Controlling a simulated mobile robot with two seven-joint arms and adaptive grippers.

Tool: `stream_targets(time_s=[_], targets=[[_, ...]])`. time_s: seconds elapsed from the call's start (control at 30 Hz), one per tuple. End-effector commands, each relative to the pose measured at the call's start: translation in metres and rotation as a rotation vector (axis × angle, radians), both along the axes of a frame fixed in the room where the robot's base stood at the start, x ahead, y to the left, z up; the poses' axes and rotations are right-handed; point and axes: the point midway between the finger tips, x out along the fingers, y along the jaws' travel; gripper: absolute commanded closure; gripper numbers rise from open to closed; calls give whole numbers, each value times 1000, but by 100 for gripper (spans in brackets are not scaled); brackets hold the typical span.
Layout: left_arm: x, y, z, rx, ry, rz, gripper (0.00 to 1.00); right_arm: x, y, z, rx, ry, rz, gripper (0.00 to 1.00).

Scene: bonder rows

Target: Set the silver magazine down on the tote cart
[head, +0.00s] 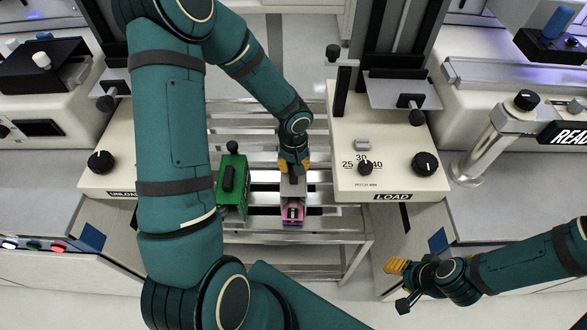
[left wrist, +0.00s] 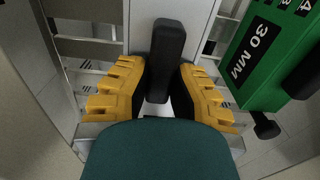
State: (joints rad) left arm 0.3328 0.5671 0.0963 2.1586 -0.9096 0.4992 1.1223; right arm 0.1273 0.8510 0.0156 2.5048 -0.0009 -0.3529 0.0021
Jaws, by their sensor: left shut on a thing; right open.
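The silver magazine (head: 293,187), with a pink front end, is over the slatted metal tote cart (head: 340,238), between the two bench units. My left gripper (head: 293,166) is shut on its black handle; in the left wrist view the yellow fingers (left wrist: 160,72) flank the handle, and the magazine's pale grey top (left wrist: 190,18) shows below. Whether its underside touches the slats is hidden. A green magazine (head: 233,190) stands upright on the cart, just left of the silver one; the left wrist view shows its "30 MM" label (left wrist: 254,52). My right gripper (head: 399,285) is open and empty at lower right.
The LOAD unit (head: 375,140) stands close on the right of the cart, the UNLOAD unit (head: 105,150) on the left, partly behind my arm. Bare slats show between the silver magazine and the LOAD unit. A grey post (head: 490,140) stands farther right.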

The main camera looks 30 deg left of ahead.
Motion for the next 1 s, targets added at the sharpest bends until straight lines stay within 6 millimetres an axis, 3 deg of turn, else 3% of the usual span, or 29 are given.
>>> stream_targets(time_s=[0.1,0.5,0.53,0.57,1.0], targets=[[0,0,-13,0,0,0,100,1,0,-5,0,-2,-1,53],[0,0,-16,1,-1,1,100,2,0,-9,0,-4,-1,53],[0,0,-16,0,0,1,70,2,0,-8,0,-4,-1,53],[0,0,-16,-1,1,1,59,2,0,-8,0,-4,-1,53],[0,0,-11,-1,1,0,58,1,0,-2,0,-2,-1,53]])
